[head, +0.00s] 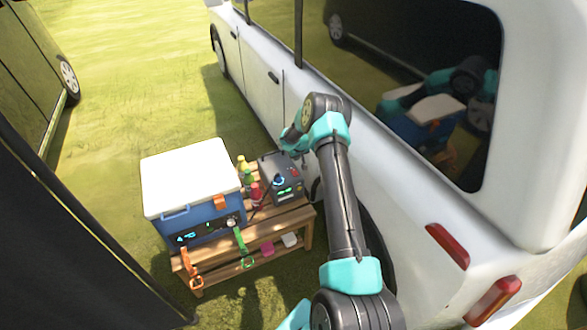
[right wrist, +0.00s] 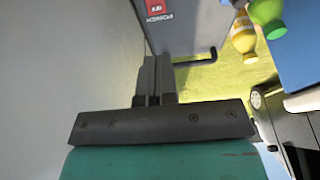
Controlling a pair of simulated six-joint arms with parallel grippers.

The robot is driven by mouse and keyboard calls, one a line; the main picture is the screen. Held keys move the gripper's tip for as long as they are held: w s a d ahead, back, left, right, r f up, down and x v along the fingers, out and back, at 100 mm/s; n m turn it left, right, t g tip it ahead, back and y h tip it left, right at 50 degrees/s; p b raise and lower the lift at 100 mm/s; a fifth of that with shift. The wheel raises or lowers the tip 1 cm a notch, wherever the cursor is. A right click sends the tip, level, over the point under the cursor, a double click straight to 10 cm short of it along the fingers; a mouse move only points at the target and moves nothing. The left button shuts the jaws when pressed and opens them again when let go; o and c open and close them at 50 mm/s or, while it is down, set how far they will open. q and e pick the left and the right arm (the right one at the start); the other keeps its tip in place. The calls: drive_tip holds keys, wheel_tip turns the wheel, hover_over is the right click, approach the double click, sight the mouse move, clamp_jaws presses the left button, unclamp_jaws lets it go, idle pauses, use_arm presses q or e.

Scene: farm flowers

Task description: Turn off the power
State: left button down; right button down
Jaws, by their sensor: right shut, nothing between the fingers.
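A dark grey power unit (head: 281,181) with a lit cyan-green display and a blue knob on its front stands on the right end of a wooden bench (head: 270,222). My right gripper (head: 303,163) is at the far right side of the unit, close to the van; its fingertips are small and partly hidden in the head view. In the right wrist view the fingers (right wrist: 155,80) are shut and empty, beside the grey side of the unit (right wrist: 185,22) with a red label. A black bent handle (right wrist: 195,60) sticks out near the fingertips. I cannot tell whether they touch.
A blue cooler (head: 190,185) with a white lid and a lit panel fills the bench's left side. Several colourful bottles (head: 248,177) stand between cooler and unit. Straps hang from the bench front. A white van (head: 255,85) stands close on the right. Grass is open behind.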

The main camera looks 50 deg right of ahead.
sight(293, 170)
drive_tip(key=x, duration=1)
drive_tip(key=shift+s+a+f, duration=0.15)
drive_tip(key=shift+s, duration=0.25)
